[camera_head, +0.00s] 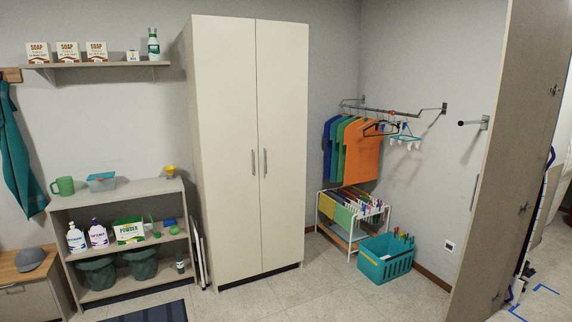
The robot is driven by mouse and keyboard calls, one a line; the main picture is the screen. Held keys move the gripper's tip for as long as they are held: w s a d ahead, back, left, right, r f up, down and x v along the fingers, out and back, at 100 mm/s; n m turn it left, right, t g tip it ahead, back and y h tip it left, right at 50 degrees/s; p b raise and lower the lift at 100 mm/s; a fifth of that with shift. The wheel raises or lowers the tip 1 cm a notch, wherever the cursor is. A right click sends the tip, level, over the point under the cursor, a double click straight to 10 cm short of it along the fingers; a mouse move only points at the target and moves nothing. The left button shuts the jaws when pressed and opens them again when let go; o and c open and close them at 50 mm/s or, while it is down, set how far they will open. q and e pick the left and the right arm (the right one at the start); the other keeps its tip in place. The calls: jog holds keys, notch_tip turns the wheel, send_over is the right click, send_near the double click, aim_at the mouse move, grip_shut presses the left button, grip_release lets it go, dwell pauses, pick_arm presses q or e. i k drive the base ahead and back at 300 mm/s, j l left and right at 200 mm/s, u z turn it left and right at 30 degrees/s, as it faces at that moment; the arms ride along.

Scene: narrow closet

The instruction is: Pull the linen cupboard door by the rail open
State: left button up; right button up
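The linen cupboard (222,130) is a tall cream cabinet with two doors, standing against the back wall in the middle of the view. Both doors look shut. The right door (286,130), on the side towards the rail, has a vertical grey handle (265,163) near the centre seam. The left door has a matching handle (253,162) beside it. The clothes rail (375,109) is fixed to the wall right of the cupboard and carries several shirts (361,155) on hangers. Neither of my grippers is in view.
A drying rack (349,235) and a teal basket (387,264) stand on the floor right of the cupboard. A low shelf unit (118,196) stands to its left. A tall beige panel (508,170) rises at the right. The floor before the cupboard is clear.

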aim_at(281, 48)
jog(key=i+z, duration=0.1)
jog(key=i, duration=3.5)
